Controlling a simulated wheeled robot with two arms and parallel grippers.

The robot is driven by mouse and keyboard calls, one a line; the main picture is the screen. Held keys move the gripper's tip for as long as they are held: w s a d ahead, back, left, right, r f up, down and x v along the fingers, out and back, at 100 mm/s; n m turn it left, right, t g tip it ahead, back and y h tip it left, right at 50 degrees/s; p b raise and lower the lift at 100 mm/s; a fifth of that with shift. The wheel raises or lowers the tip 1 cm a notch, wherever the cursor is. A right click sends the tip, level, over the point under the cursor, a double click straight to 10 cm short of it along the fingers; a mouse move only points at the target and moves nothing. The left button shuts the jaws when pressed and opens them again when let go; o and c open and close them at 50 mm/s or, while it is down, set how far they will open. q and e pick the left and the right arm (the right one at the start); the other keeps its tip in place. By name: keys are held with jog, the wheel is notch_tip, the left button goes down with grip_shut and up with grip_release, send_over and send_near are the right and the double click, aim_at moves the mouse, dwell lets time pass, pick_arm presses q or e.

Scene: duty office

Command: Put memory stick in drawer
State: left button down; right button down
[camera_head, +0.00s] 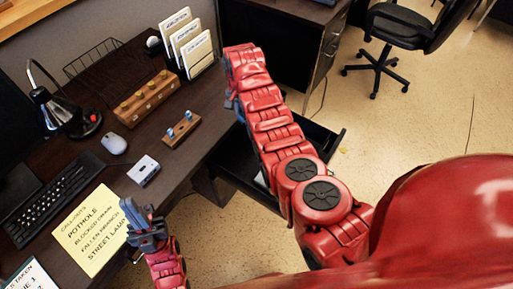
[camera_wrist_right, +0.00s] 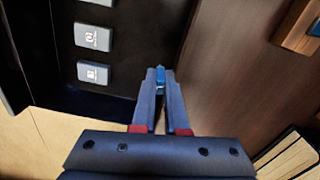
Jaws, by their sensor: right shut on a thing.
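My right gripper (camera_wrist_right: 160,75) is shut on a small blue memory stick (camera_wrist_right: 160,84), seen between the fingertips in the right wrist view. In that view it is over the edge between the desk top and the open black drawer (camera_wrist_right: 120,103). In the head view the drawer (camera_head: 331,143) stands open under my right arm, which hides much of it. The right gripper (camera_head: 231,102) is mostly hidden there by its own arm. A wooden holder (camera_head: 181,133) with two blue sticks is on the desk.
The desk holds a mouse (camera_head: 114,144), keyboard (camera_head: 52,201), grey cassette-like item (camera_head: 143,170), stamp rack (camera_head: 146,98), lamp (camera_head: 58,110) and yellow note (camera_head: 88,232). Open floor lies right of the drawer.

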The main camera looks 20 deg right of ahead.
jog(key=shift+m, duration=0.9)
jog(key=d+f+b, duration=0.1)
jog(key=f, duration=0.3)
jog(key=s+d+f, duration=0.1)
jog(key=d+f, duration=0.1)
jog(key=f, duration=0.2)
jog(key=s+d+f+b, duration=0.1)
jog(key=f, duration=0.3)
jog(key=shift+s+d+b, duration=0.2)
jog(key=shift+b, duration=0.1)
notch_tip(320, 180, down, 5)
jog(key=b, duration=0.3)
jog(key=shift+w+r, duration=0.1)
jog(key=shift+r, duration=0.1)
jog(key=shift+f, duration=0.2)
jog(key=c, duration=0.9)
grip_release()
jog(key=shift+c, duration=0.2)
jog(key=shift+r, duration=0.15)
